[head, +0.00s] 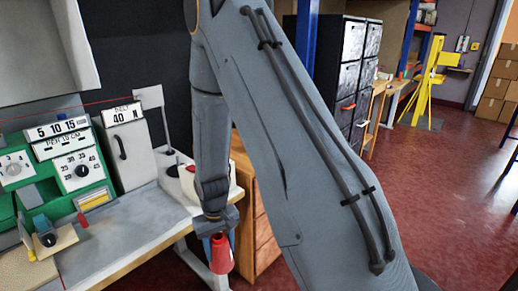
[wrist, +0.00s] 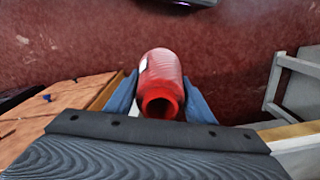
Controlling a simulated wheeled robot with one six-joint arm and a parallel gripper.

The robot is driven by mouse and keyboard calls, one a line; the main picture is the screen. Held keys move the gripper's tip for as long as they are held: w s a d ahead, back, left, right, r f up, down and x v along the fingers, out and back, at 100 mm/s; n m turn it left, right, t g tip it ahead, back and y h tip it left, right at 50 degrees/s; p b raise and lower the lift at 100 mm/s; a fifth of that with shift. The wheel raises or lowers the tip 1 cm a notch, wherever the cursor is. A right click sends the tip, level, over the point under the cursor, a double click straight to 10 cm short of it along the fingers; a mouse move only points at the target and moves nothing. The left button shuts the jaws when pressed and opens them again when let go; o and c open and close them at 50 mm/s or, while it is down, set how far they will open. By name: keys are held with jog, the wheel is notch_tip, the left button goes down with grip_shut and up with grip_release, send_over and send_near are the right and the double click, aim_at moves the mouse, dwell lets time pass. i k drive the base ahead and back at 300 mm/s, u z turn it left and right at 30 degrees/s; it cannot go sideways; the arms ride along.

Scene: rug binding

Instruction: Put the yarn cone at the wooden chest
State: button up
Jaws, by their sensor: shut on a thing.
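A red yarn cone (head: 221,256) hangs below my gripper (head: 217,224) in the head view, over the floor just past the workbench end. In the wrist view the red cone (wrist: 161,75) sits between the two blue fingers of my gripper (wrist: 160,98), which is shut on it; its open end faces the camera. The wooden chest (head: 262,222), with drawers, stands just right of the cone in the head view, partly hidden behind my arm. A wooden top (wrist: 45,120) at the left of the wrist view looks like the chest.
The workbench (head: 130,225) with a green control panel (head: 75,170) and a small grey machine stands left. A black cabinet (head: 345,75) is behind my arm. A yellow stand (head: 430,80) is farther right. The red floor (head: 450,190) is open at right.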

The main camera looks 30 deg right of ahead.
aim_at(248, 162)
jog(key=k, duration=0.2)
jog(key=z, duration=2.05)
jog(key=i, duration=1.1)
jog(key=u, duration=0.95)
